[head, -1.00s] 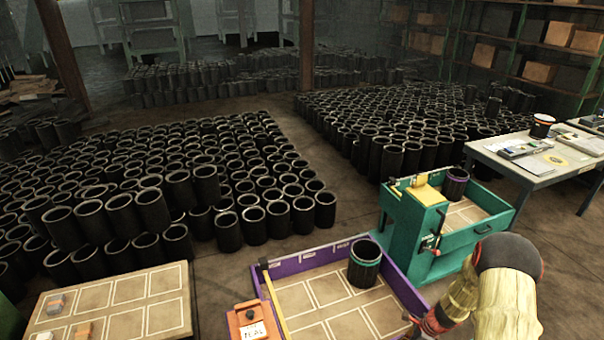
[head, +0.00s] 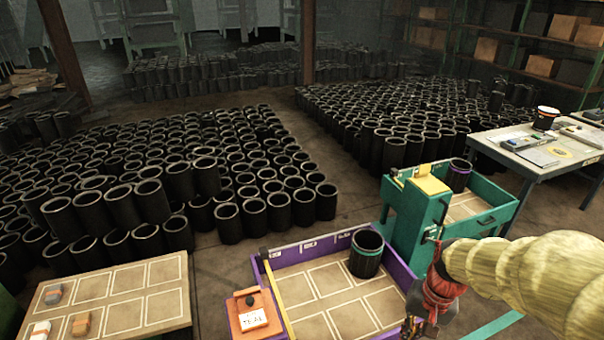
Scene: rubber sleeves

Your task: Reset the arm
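My gripper (head: 428,327) is at the lower right of the head view, at the end of my arm in a ribbed tan sleeve. It hangs beside the right wall of the purple-walled tray (head: 398,270). Its fingers are small and dark at the bottom edge, so I cannot tell whether they are open or shut. A black rubber sleeve with a teal band (head: 366,254) stands upright in the tray's far right part, apart from my gripper.
A green bench (head: 405,208) holds a sleeve with a purple band (head: 459,175). A grey table (head: 545,170) stands at the right. An orange block with a label (head: 252,312) sits at the tray's left. A board with outlined cells (head: 130,290) is lower left. Many black sleeves fill the floor.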

